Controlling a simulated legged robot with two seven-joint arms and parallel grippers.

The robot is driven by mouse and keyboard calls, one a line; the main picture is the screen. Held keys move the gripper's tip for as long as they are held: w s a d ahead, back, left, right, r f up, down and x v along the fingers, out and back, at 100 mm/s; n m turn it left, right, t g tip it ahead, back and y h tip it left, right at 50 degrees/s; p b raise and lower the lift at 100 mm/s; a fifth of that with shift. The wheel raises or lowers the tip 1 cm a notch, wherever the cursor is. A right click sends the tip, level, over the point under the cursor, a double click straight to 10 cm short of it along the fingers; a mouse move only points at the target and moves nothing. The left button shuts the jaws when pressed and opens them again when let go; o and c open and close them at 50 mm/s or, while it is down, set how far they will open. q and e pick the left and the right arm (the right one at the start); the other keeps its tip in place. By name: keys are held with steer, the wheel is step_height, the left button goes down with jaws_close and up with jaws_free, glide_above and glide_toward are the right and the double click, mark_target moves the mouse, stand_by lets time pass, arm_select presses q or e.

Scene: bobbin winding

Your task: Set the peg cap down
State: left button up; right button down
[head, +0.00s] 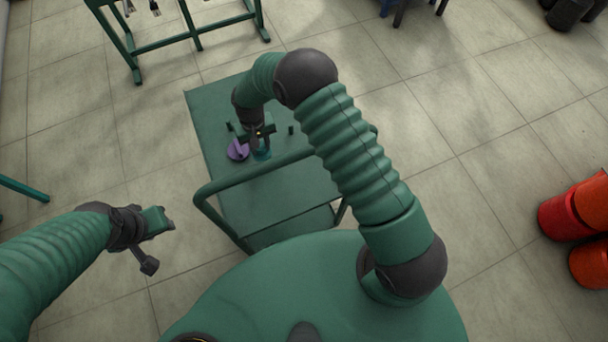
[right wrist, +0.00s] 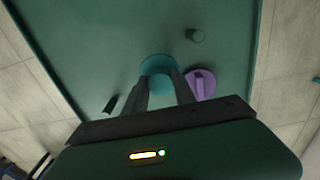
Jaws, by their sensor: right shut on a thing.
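A teal round piece, which looks like the peg cap (right wrist: 157,63), sits between the fingertips of my right gripper (right wrist: 160,80) in the right wrist view. The cap also shows in the head view (head: 262,155), below that gripper (head: 260,144). The right gripper is shut on it, over the green cart top (head: 220,110). I cannot tell whether the cap touches the surface. A purple disc (head: 237,150) with a raised ridge lies beside it; it also shows in the right wrist view (right wrist: 201,86). My left gripper (head: 159,246) is open and empty, off the cart's left side.
A short dark peg (right wrist: 195,36) stands on the cart top, and a second dark piece (right wrist: 111,104) is left of the gripper. The cart's rail handle (head: 250,172) crosses its near side.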

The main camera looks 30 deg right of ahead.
steer(key=s+d, duration=0.3)
steer(key=s+d+p, duration=0.1)
steer(key=s+d, duration=0.2)
steer(key=d, duration=0.1)
steer(key=s+d+f, duration=0.1)
steer(key=s+d, duration=0.2)
steer(key=d, duration=0.1)
steer(key=shift+s+d+p, duration=0.25)
steer(key=shift+p, duration=0.1)
steer(key=shift+s+d+f, duration=0.15)
steer(key=shift+s+d, duration=0.05)
steer(key=shift+d, duration=0.05)
step_height(320, 180, down, 4)
steer(key=shift+a+r, duration=0.1)
steer(key=shift+r, duration=0.15)
steer(key=c, duration=1.3)
jaws_free()
steer(key=shift+o, duration=1.3)
step_height(320, 180, up, 12)
steer(key=p, duration=0.1)
